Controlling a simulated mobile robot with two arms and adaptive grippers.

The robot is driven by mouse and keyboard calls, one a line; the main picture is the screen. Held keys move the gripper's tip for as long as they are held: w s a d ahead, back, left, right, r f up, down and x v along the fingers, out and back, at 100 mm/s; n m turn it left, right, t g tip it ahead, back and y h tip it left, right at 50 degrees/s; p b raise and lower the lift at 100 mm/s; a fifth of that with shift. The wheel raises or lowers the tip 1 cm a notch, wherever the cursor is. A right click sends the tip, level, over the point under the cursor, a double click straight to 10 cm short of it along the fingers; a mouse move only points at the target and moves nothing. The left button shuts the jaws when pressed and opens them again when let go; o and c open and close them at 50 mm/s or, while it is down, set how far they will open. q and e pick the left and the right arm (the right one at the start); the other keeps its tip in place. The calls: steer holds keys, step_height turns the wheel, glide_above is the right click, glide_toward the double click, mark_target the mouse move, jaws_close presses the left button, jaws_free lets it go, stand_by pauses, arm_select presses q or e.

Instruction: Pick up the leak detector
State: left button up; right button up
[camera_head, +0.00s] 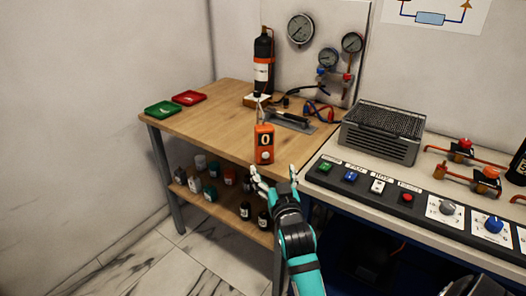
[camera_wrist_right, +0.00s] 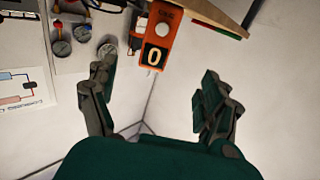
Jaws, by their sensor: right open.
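The leak detector (camera_head: 264,146) is an orange handheld device with a dark display showing 0. It stands upright at the front edge of the wooden table (camera_head: 215,118). My right gripper (camera_head: 273,176) is open and empty, just in front of and slightly below the detector, apart from it. In the right wrist view the detector (camera_wrist_right: 158,45) shows beyond and between the spread fingers (camera_wrist_right: 157,70); nothing is between the fingertips.
A green tray (camera_head: 162,109) and a red tray (camera_head: 189,98) lie at the table's left. A black bottle (camera_head: 263,62) and a dark tool on a grey plate (camera_head: 290,122) are behind the detector. The button console (camera_head: 365,193) is close on the right.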

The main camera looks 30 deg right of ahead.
mark_target(265, 145)
steer(key=x, duration=1.1)
steer(key=shift+w+d, duration=0.25)
steer(key=shift+w, duration=0.25)
steer(key=x, duration=0.4)
steer(key=shift+w+d, duration=0.1)
steer(key=shift+d, duration=0.2)
steer(key=shift+r, duration=0.1)
steer(key=c, duration=1.6)
